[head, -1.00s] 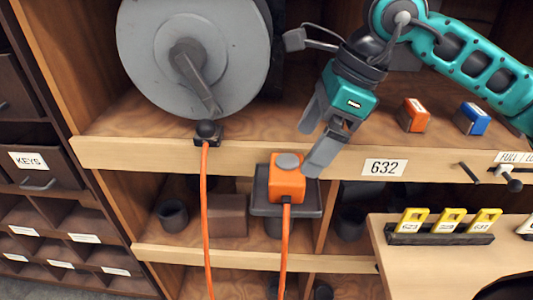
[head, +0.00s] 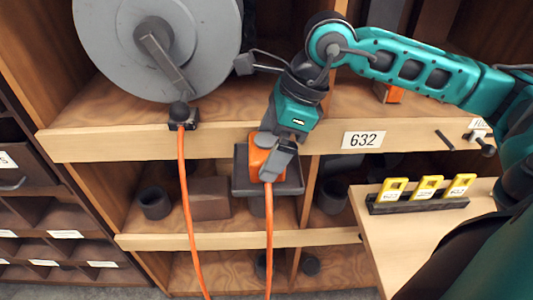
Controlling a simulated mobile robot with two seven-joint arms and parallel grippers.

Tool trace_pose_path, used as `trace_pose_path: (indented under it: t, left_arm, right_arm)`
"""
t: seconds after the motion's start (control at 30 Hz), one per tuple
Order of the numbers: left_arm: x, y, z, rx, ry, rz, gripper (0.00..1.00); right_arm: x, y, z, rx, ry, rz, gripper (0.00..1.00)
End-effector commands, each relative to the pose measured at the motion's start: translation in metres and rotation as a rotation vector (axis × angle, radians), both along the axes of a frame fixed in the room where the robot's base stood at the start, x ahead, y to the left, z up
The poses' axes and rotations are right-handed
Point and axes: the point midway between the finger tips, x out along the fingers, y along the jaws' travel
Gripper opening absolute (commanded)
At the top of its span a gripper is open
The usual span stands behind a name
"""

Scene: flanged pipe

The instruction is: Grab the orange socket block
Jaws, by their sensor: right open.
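The orange socket block (head: 257,158) sits on a dark square tray (head: 290,187) in front of the shelf edge, with an orange cable (head: 269,238) hanging from its underside. My right gripper (head: 268,160) is open and points down at the block. One finger lies in front of the block's right side in the picture and hides part of it. The other finger is mostly hidden, and I cannot tell whether either finger touches the block. My left gripper is not in view.
A large grey reel (head: 160,45) stands on the upper shelf at the left. A second orange cable (head: 187,215) hangs from a dark fitting below it. A board with yellow tags (head: 427,187) juts out at the right. The shelf front (head: 120,142) runs behind my gripper.

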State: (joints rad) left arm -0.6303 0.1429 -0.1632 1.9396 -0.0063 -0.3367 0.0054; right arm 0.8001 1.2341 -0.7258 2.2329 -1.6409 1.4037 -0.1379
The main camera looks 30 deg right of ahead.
Motion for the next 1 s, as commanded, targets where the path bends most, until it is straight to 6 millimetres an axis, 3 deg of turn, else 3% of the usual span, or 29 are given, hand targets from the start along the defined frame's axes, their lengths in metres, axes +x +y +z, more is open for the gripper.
trace_pose_path:
  t: [0.1, 0.6, 1.0]
  left_arm:
    - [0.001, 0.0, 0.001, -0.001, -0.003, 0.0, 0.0]
    - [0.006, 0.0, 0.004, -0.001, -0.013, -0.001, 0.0]
    - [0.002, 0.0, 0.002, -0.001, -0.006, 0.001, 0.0]
  right_arm:
    - [0.0, 0.0, 0.0, 0.0, 0.0, 0.0, 0.99]
    - [0.0, 0.0, 0.001, 0.001, -0.002, 0.0, 0.52]
    - [0.001, 0.0, 0.01, 0.001, -0.003, -0.001, 0.52]
